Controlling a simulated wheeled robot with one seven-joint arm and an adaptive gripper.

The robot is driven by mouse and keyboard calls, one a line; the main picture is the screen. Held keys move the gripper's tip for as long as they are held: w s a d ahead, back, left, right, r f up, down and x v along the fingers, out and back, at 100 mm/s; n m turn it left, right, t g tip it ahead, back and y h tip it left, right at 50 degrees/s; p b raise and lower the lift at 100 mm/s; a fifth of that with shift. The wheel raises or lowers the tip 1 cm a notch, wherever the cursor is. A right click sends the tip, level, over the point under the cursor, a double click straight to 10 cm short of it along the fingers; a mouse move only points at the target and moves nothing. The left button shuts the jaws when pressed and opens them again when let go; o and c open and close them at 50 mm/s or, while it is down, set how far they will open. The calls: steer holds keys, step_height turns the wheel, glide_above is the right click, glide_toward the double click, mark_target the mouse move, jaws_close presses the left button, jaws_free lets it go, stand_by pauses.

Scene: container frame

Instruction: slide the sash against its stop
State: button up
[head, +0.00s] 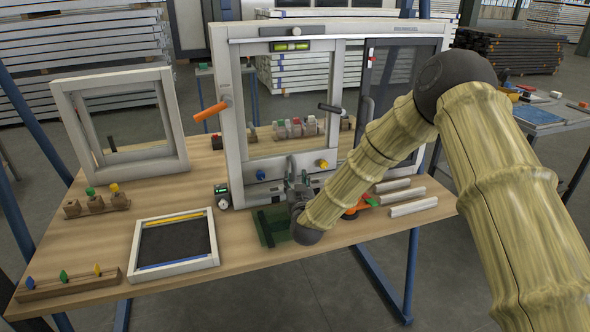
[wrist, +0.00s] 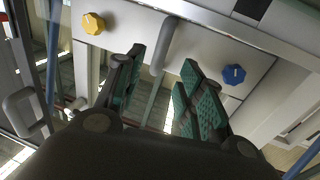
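A white window frame (head: 232,130) stands upright on the bench. A light-framed sash (head: 338,80) with clear glazing fills its left part, and a dark panel (head: 405,65) is on the right. A grey bar handle (wrist: 165,48) is on the lower rail, between a yellow knob (wrist: 93,23) and a blue knob (wrist: 233,74). My gripper (head: 298,185) is low in front of this rail. In the wrist view its green-padded fingers (wrist: 163,65) are spread, with the handle seen between them. I cannot tell whether they touch it. The sash's stop is not clearly identifiable.
An orange lever (head: 210,111) and a black lever (head: 331,109) stick out from the frame. A green mat (head: 268,228) lies below my gripper. A small screen frame (head: 176,267), an empty white frame (head: 62,105) and peg blocks are left. Pale bars (head: 413,207) lie right.

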mark_target(294, 170)
steer(key=shift+w+a+p, duration=0.15)
steer(key=shift+w+p, duration=0.1)
steer(key=shift+w, duration=1.3)
steer(key=shift+w+a+p, duration=0.1)
steer(key=shift+w+p, duration=0.15)
steer(key=shift+w, duration=1.3)
jaws_close()
